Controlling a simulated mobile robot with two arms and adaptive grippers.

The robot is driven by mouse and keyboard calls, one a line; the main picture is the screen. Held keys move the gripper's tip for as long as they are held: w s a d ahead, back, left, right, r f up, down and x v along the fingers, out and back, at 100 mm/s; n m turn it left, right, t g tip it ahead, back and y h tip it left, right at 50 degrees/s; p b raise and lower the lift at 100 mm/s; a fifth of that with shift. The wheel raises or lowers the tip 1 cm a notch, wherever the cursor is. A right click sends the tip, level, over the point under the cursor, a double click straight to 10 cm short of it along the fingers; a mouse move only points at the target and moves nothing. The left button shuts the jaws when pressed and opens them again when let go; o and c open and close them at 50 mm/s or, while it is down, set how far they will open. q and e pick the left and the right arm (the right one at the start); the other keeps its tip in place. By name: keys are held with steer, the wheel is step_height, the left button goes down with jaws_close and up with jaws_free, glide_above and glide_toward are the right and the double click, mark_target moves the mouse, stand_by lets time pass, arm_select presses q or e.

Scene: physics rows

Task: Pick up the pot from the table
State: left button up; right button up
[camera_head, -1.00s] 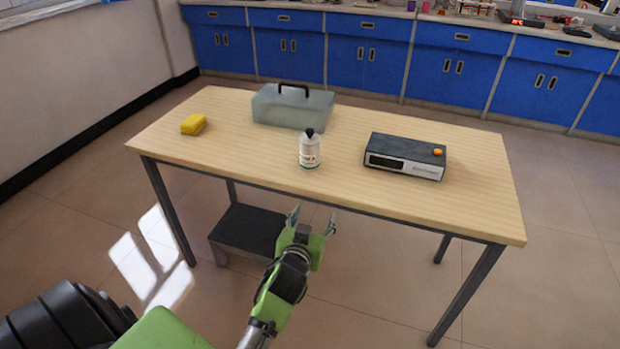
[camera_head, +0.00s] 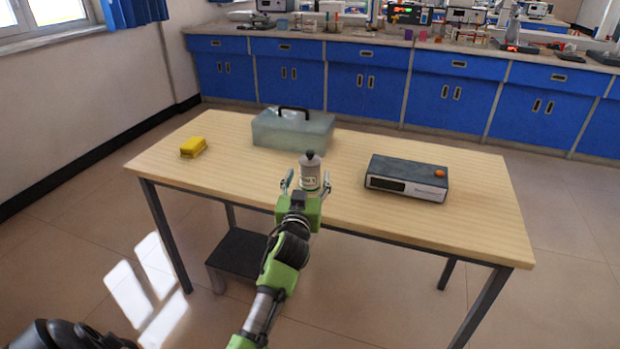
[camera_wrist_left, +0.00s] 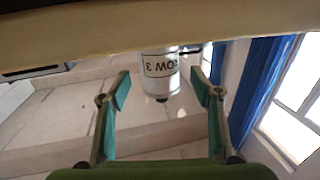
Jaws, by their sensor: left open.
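The pot (camera_head: 311,171) is a small white container with a dark grey cap and a printed label. It stands upright on the wooden table (camera_head: 230,178), near the front middle. My left gripper (camera_head: 308,181) is open and empty at the table's front edge, with its fingers to either side of the pot in the picture. In the left wrist view, which is upside down, the pot (camera_wrist_left: 160,68) shows between the two open fingers (camera_wrist_left: 159,84), with a gap on each side. The pot's lower part is partly hidden by the gripper in the head view. My right gripper is not in view.
A translucent box (camera_head: 285,130) with a black handle stands behind the pot. A black device (camera_head: 405,173) with an orange button is to the right, and a yellow block (camera_head: 193,147) to the left.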

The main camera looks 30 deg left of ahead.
mark_target(308, 176)
arm_select(q)
steer(key=x, duration=0.3)
steer(key=shift+w+a, duration=0.15)
steer(key=shift+w, duration=0.2)
steer(key=shift+w+a+b, duration=0.2)
steer(key=shift+w+b, duration=0.1)
steer(key=shift+w, duration=0.25)
steer(key=shift+c, duration=0.8)
steer(key=c, duration=1.3)
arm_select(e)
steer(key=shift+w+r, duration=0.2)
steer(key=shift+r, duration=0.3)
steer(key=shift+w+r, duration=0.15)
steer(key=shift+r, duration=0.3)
arm_select(q)
steer(key=shift+r, duration=0.1)
